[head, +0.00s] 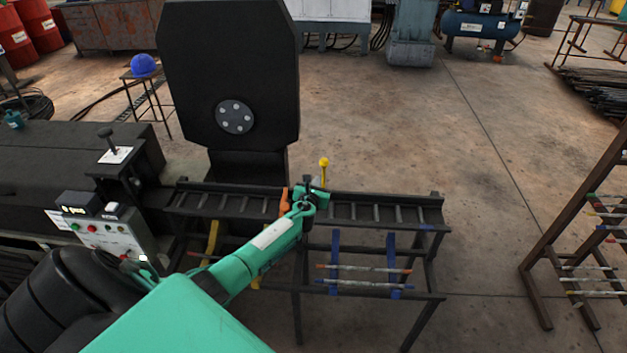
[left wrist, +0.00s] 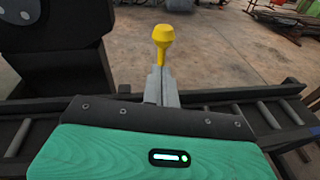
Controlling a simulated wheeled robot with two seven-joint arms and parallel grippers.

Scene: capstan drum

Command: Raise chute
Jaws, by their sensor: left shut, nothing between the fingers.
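The chute (head: 432,213) is a dark roller track on a dark frame, running left to right in front of the black drum machine. A lever with a yellow knob (head: 324,162) stands upright at about the chute's middle. In the left wrist view the yellow knob (left wrist: 164,38) shows just beyond the fingertips. My left gripper (head: 314,184) is over the chute, close to the lever. In the left wrist view its grey fingers (left wrist: 160,75) are together with nothing between them. Whether they touch the lever is unclear, as its lower part is hidden. My right gripper is out of view.
The black drum plate (head: 235,65) rises behind the chute's left part. A control panel (head: 112,232) and a lever box (head: 116,154) stand at left. A rack with rods (head: 600,210) is at right.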

